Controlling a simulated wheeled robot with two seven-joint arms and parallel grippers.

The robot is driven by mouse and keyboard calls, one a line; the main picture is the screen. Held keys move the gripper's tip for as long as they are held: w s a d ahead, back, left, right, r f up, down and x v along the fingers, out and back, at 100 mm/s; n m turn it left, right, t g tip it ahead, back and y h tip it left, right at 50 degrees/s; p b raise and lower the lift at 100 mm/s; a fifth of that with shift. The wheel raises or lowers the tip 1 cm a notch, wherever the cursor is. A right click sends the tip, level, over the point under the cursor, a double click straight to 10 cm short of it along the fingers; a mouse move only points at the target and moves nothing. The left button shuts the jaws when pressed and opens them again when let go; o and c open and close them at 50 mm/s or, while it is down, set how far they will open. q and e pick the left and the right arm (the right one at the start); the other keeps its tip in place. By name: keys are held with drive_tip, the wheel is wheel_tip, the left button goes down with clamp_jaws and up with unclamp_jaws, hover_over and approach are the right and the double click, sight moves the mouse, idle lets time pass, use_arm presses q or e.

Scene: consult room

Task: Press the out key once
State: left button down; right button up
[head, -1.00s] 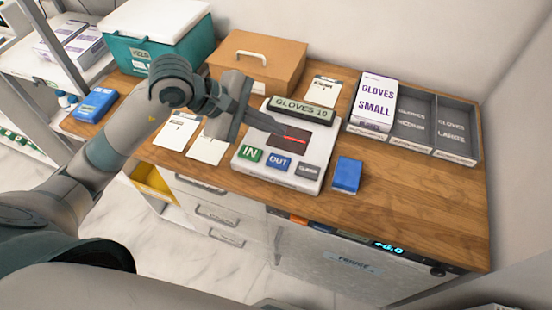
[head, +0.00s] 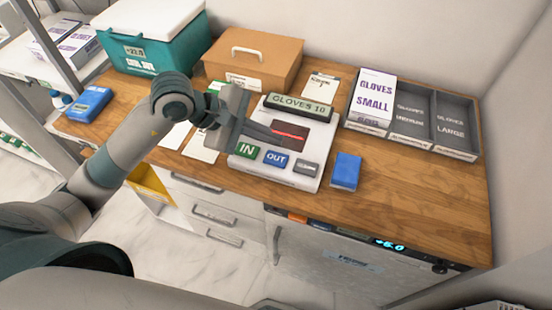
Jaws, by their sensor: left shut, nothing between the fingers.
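The white key box (head: 300,181) stands on the wooden counter. Its top sign (head: 298,105) reads GLOVES 10, and a dark display with a red line (head: 290,134) sits below it. The blue OUT key (head: 276,159) is in the middle of the front row, between the green IN key (head: 246,150) and a grey key (head: 306,168). My left gripper (head: 281,137) is shut and empty, its fingers over the box, above the keys and partly in front of the display. It appears apart from the OUT key. My right gripper is not in view.
A blue block (head: 346,171) lies right of the box. A grey tray (head: 437,152) with a GLOVES SMALL carton (head: 373,98) stands behind it. A brown case (head: 254,57), a teal cool box (head: 150,52) and paper cards (head: 201,147) are nearby. The counter's front right is clear.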

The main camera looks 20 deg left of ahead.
sight(271, 159)
use_arm(q)
wheel_tip(271, 159, down, 4)
drive_tip(key=b, duration=0.2)
drive_tip(key=shift+r+b, duration=0.15)
drive_tip(key=shift+b, duration=0.2)
drive_tip(key=shift+f, duration=0.25)
idle(0.3)
idle(0.9)
drive_tip(key=shift+b, duration=0.4)
drive_tip(key=shift+f+b, duration=0.35)
drive_tip(key=shift+b, duration=0.15)
drive_tip(key=shift+a+f, duration=0.1)
drive_tip(key=shift+a, duration=0.1)
